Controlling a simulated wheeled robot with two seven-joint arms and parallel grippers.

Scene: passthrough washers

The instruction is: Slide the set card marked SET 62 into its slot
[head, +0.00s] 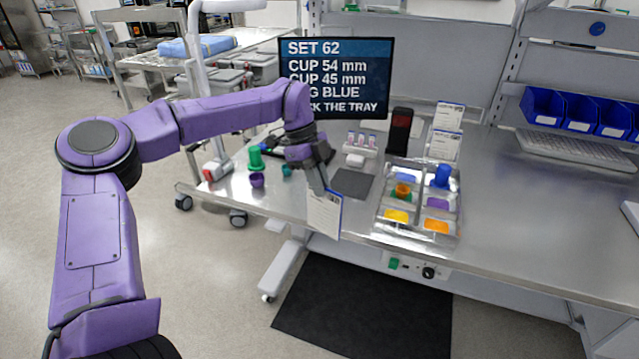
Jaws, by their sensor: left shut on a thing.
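My left gripper (322,186) is shut on a white card (325,214) with a blue edge. The card hangs below the fingers, near the front edge of the table. Its print is too small to read, so I cannot tell whether it is marked SET 62. The monitor (336,75) at the back reads SET 62. Two more white printed cards, an upper one (449,115) and a lower one (443,146), stand behind the tray. I cannot make out which slot belongs to the held card. My right gripper is not in view.
A metal tray (418,228) with coloured pieces in compartments lies right of the held card. A dark flat pad (351,184) and a black upright device (400,130) are nearby. A green cup (255,158) and purple cup (257,180) stand at left.

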